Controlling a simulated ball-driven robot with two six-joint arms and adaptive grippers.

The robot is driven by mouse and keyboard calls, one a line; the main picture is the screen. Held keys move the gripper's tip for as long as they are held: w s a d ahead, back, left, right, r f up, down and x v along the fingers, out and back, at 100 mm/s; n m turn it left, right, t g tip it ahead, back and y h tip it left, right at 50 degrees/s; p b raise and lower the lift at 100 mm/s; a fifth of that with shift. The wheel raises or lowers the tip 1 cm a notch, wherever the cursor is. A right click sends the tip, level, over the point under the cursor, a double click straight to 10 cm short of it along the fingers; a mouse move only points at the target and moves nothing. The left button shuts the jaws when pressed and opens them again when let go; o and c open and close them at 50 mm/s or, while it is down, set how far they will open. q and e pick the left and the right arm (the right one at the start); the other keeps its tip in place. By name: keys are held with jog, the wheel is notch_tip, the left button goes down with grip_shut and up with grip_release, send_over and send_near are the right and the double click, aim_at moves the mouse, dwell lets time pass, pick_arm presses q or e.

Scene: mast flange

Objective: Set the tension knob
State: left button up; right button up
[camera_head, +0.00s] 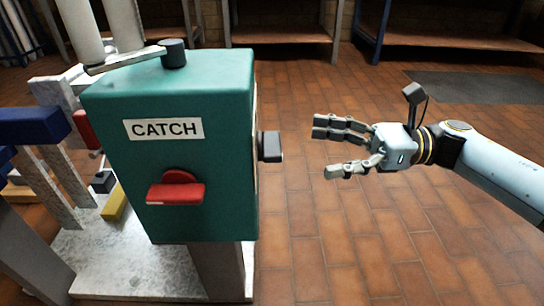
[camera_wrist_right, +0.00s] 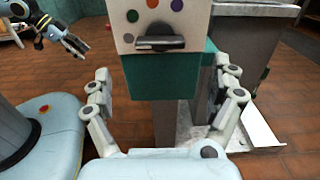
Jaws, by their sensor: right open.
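A teal box (camera_head: 190,130) labelled CATCH stands on a post. A dark bar-shaped knob (camera_head: 270,147) sticks out of its right side. In the right wrist view this knob (camera_wrist_right: 160,43) lies roughly level on a pale panel (camera_wrist_right: 197,20) with several coloured dots around it. My right gripper (camera_head: 338,149) is open and empty, to the right of the knob, with a clear gap and its fingers facing it. Its fingers (camera_wrist_right: 166,105) show spread wide, below the knob in the right wrist view. My left gripper (camera_wrist_right: 75,42) shows small at the upper left there; its opening is unclear.
A red handle (camera_head: 176,193) is on the box front, and a dark knob with a grey lever (camera_head: 130,58) is on top. A pale stone base (camera_head: 150,270) lies below. Tiled floor (camera_head: 320,235) around my right gripper is clear. Benches stand behind.

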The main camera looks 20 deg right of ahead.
aim_at(274, 148)
jog(key=b+x, duration=0.1)
jog(key=x, duration=0.6)
jog(key=shift+w+a+f+b, duration=0.1)
jog(key=shift+a+b, duration=0.2)
jog(key=shift+a, duration=0.05)
jog(key=shift+w+a, duration=0.2)
jog(key=shift+a, duration=0.35)
pick_arm(q)
notch_tip(274, 148, down, 2)
jog(key=shift+w+d+f+t, duration=0.1)
jog(key=shift+f+t, duration=0.15)
jog(key=shift+t, duration=0.95)
pick_arm(e)
jog(key=c, duration=1.2)
